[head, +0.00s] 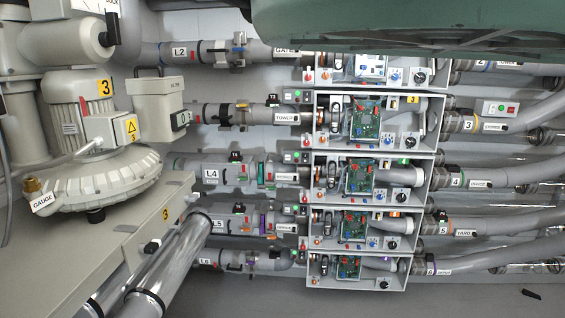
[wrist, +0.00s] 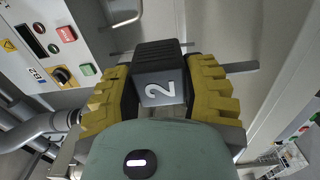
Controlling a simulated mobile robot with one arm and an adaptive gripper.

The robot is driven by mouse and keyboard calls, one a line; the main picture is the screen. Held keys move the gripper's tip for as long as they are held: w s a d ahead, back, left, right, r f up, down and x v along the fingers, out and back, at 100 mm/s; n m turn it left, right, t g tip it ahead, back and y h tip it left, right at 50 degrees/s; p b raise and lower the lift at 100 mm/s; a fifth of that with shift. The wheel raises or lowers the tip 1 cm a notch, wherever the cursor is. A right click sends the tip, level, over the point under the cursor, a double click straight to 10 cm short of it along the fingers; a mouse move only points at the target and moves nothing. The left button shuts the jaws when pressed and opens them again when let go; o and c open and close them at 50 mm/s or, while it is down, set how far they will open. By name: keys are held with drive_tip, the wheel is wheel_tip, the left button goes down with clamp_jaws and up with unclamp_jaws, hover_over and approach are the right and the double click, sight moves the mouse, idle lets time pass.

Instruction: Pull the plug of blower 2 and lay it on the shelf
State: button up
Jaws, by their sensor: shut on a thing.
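In the wrist view, a dark plug (wrist: 161,87) with a ribbed black part and a grey face marked 2 sits between the yellow fingers of my gripper (wrist: 163,70). The fingers are shut on it from both sides. The plug's far side is hidden, so I cannot tell whether it touches a socket. Blower 2 itself is not clearly seen in the head view, and I cannot pick out the shelf for certain.
In the head view, blower 3 (head: 75,190) stands at the left on a beige housing. Several open boxes with circuit boards (head: 364,119) are stacked at the centre, with labelled pipes on both sides. A small dark item (head: 531,294) lies at the lower right.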

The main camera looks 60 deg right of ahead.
drive_tip(key=shift+r, duration=0.4)
drive_tip(key=shift+r+n+p, duration=0.2)
drive_tip(key=shift+n+p, duration=0.2)
drive_tip(key=shift+p, duration=0.65)
drive_tip(key=n+p, duration=0.5)
drive_tip(key=p, duration=0.2)
drive_tip(key=n+p, duration=0.4)
drive_tip(key=shift+p, duration=0.3)
drive_tip(key=n+p, duration=0.1)
drive_tip(key=n, duration=0.3)
drive_tip(key=shift+f, duration=0.2)
drive_tip(key=n+b, duration=0.2)
drive_tip(key=n, duration=0.1)
drive_tip(key=shift+f+b, duration=0.2)
drive_tip(key=shift+b, duration=0.2)
drive_tip(key=shift+w+r+n+b, duration=0.15)
drive_tip(key=shift+n+b, duration=0.25)
drive_tip(key=shift+n, duration=0.2)
